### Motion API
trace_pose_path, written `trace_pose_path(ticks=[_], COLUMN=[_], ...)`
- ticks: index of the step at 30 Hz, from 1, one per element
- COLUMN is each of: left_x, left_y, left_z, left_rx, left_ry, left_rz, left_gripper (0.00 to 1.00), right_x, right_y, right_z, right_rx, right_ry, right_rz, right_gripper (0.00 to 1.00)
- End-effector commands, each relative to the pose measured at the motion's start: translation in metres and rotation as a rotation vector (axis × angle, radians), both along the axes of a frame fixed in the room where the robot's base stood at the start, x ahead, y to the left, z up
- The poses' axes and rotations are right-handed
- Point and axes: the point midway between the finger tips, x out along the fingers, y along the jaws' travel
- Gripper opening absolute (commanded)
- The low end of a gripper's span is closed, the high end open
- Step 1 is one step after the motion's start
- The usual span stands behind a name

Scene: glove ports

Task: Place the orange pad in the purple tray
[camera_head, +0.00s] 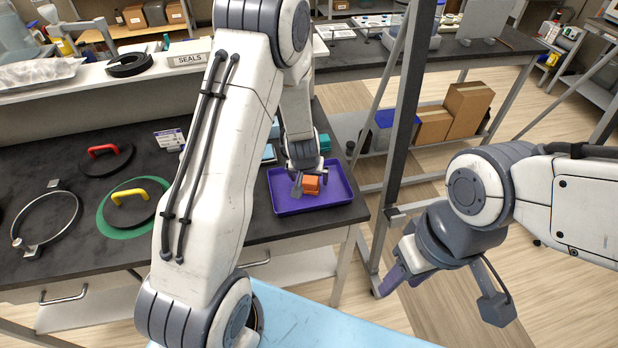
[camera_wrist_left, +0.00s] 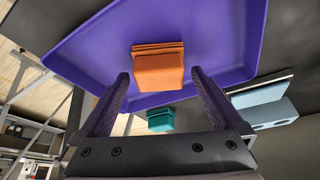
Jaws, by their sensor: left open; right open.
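The orange pad (camera_head: 312,184) is a small, thick block inside the purple tray (camera_head: 340,187), which lies on the dark bench near its right corner. In the left wrist view, the pad (camera_wrist_left: 158,68) appears against the floor of the tray (camera_wrist_left: 95,50), just beyond the fingertips. My left gripper (camera_head: 300,184) is over the tray beside the pad. Its fingers (camera_wrist_left: 160,78) are open, with a gap on each side of the pad. My right gripper (camera_head: 398,272) is open and empty, well away from the tray; its fingertips are partly hidden.
A teal block (camera_wrist_left: 165,120) and a light blue block (camera_wrist_left: 272,112) lie outside the tray. Discs with a red handle (camera_head: 103,150) and a yellow handle (camera_head: 129,196), and a metal ring clamp (camera_head: 47,218), lie at left. A grey post (camera_head: 408,110) stands right of the tray.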

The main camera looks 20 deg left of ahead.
Motion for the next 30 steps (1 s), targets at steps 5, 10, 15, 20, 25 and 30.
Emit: trace_pose_path(ticks=[5,10,15,20,25,30], left_x=[-0.013,-0.028,-0.038,-0.043,-0.071,-0.164], left_y=[-0.003,-0.006,-0.008,-0.017,-0.093,-0.172], left_z=[0.041,0.075,0.097,0.108,0.15,0.206], left_rx=[-0.001,-0.001,0.0,-0.011,-0.102,-0.153], left_ry=[-0.003,-0.003,-0.002,0.0,0.032,0.162], left_rz=[0.001,0.001,-0.001,-0.02,-0.219,-0.535], left_gripper=[1.0,1.0,1.0,1.0,1.0,1.0], right_x=[0.0,0.0,0.0,0.0,0.0,0.0], right_y=[0.0,0.0,0.0,0.0,0.0,0.0], right_z=[0.018,0.037,0.049,0.053,0.053,0.053], right_rx=[0.0,0.0,0.0,0.0,0.0,0.0], right_ry=[0.0,0.0,0.0,0.0,0.0,0.0], right_rz=[-0.001,-0.002,-0.001,0.001,0.001,0.001], right_gripper=[0.48,0.48,0.48,0.48,0.48,0.48])
